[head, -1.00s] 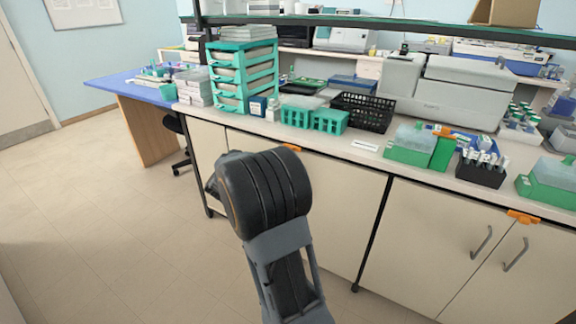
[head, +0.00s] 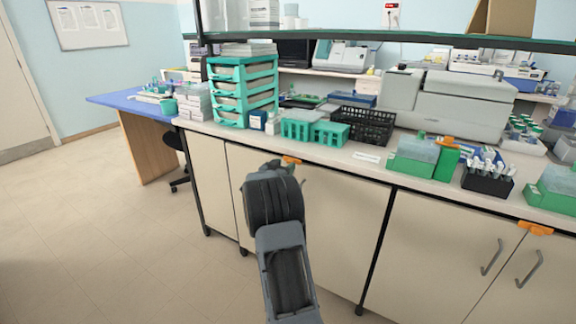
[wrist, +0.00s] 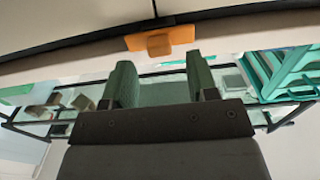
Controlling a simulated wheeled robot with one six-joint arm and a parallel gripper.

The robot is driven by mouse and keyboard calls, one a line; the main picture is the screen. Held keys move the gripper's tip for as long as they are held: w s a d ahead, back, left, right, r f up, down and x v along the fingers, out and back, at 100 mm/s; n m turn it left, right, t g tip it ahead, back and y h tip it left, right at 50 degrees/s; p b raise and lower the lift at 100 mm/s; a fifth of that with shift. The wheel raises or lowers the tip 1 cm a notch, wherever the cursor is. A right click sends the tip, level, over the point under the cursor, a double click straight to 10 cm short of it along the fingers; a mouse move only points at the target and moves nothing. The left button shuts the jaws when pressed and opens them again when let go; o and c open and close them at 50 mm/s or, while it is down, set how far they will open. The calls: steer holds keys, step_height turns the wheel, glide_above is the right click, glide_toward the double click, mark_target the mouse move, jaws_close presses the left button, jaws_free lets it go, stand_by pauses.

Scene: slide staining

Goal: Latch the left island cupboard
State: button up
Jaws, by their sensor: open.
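The left island cupboard (head: 330,215) has pale doors under the worktop. Its small orange latch (head: 291,160) sits at the top edge of the doors, just beyond my gripper. In the wrist view the orange latch (wrist: 160,40) shows as a flat bar with a raised middle. My gripper (wrist: 161,78) is open and empty, its two green fingers apart on either side of the latch's middle and short of it. In the head view my dark wrist hides most of my gripper (head: 284,166) and part of the doors. I cannot tell whether the latch is fastened.
A second orange latch (head: 536,228) is above two handled doors at the right. The worktop (head: 367,157) holds teal racks (head: 300,124), a black basket (head: 362,126) and green boxes (head: 412,158). The floor (head: 110,230) at the left is clear.

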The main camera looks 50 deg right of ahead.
mark_target(291, 161)
steer(key=shift+x, duration=1.4)
steer(key=shift+c, duration=0.2)
steer(key=c, duration=0.9)
